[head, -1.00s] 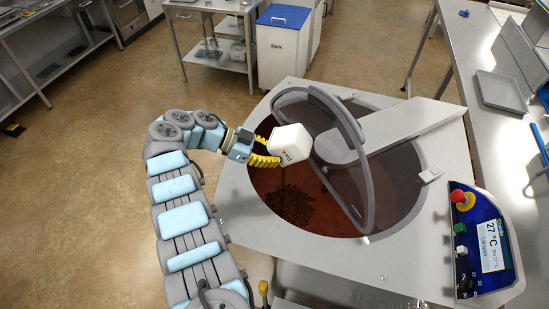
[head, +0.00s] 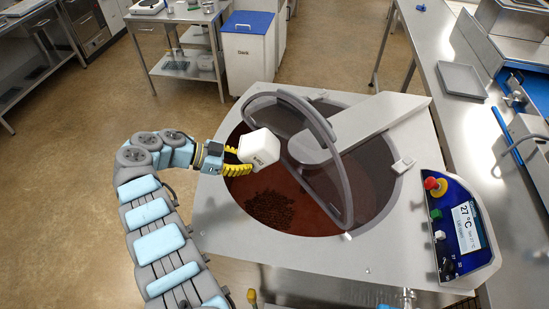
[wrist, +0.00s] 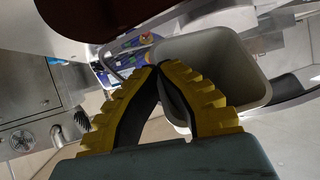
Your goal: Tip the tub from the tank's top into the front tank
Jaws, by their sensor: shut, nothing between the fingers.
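The white tub (head: 258,147) is tilted in the air over the left part of the open round tank (head: 318,215). Dark writing shows on its side. A heap of dark pieces (head: 270,208) lies on the red-brown tank floor below it. My gripper (head: 237,163) is beside the tub, its yellow fingers at the tub's lower left. In the wrist view my gripper (wrist: 155,68) has its fingertips together, against or close to the tub's edge (wrist: 220,60). The tub's pale inside looks empty there. I cannot tell how the tub is supported.
A clear upright ring guard (head: 345,200) and a grey arm (head: 360,130) cross the tank just right of the tub. A control panel (head: 465,225) reads 27 °C. A bench with a grey tray (head: 462,80) stands right. A blue-lidded bin (head: 252,50) stands behind.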

